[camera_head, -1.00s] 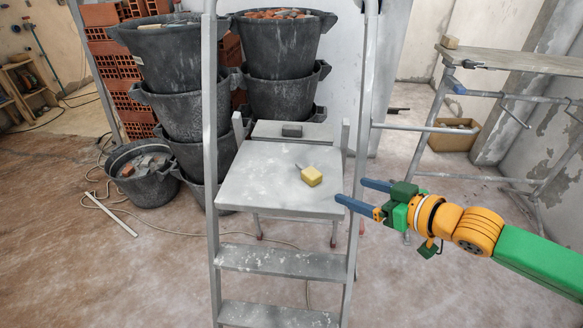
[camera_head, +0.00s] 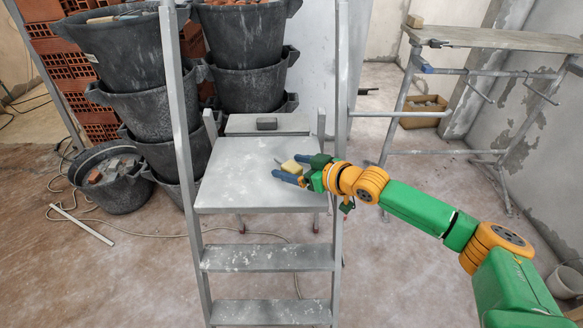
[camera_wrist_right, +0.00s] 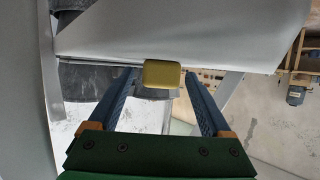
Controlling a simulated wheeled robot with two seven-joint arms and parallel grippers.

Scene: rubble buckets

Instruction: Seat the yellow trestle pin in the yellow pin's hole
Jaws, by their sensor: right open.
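The yellow trestle pin (camera_head: 291,166) lies on the grey platform of the stepladder, its yellow block partly behind my right gripper. In the right wrist view the yellow block (camera_wrist_right: 163,74) shows between the fingertips, with a gap on each side. My right gripper (camera_head: 282,173) is open at the pin, its blue fingers low over the platform. The metal trestle (camera_head: 398,105) stands at the right under a board. I cannot make out the yellow pin's hole. My left gripper is not in view.
The stepladder's platform (camera_head: 235,185) also has a small grey block (camera_head: 267,123) behind it on a ledge. The ladder's upright rails (camera_head: 180,110) rise at both sides. Stacked black buckets (camera_head: 245,80) stand behind.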

